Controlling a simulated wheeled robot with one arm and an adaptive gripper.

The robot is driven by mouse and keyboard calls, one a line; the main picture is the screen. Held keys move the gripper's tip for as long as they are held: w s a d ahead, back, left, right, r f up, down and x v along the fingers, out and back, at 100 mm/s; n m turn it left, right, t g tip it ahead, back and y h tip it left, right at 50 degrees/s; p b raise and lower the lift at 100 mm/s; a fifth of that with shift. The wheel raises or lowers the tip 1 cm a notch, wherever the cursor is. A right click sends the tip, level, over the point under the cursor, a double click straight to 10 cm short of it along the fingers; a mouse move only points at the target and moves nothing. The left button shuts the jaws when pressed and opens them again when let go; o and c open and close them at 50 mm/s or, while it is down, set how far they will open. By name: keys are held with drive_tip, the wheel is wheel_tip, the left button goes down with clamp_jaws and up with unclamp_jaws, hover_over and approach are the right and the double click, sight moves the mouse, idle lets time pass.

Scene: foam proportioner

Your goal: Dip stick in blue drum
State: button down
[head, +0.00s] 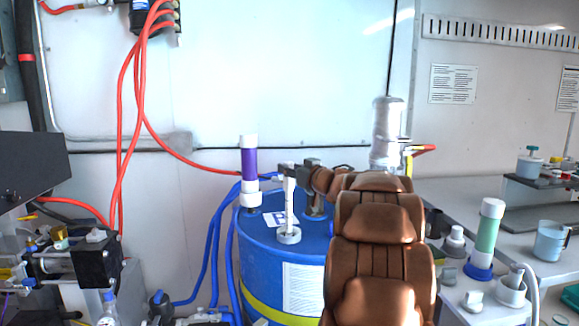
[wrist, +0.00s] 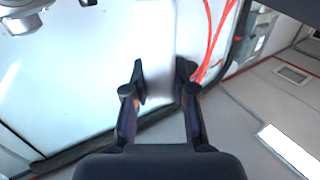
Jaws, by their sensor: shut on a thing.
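The blue drum (head: 262,265) with a yellow band stands left of my arm in the head view. My gripper (head: 288,170) is above the drum top, shut on the upper end of a white stick (head: 289,205). The stick is upright, and its lower end meets a pale ring-shaped opening (head: 289,236) on the drum lid. I cannot tell how far it reaches into the opening. In the wrist view the pale stick (wrist: 157,50) shows between the two dark fingers (wrist: 160,95). My arm hides the right side of the drum.
A purple and white cylinder (head: 249,170) stands on the drum, left of the stick, with blue hoses (head: 215,245) beside it. A clear container (head: 387,130) stands behind my arm. A bench at right holds a green and white cylinder (head: 488,230) and a cup (head: 550,240).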

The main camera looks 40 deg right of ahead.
sight(291, 194)
drive_tip(key=shift+f+b, duration=1.55)
drive_tip(key=shift+f, duration=2.3)
drive_tip(key=shift+r, duration=0.1)
wheel_tip(291, 194, up, 26)
drive_tip(key=p, duration=2.7)
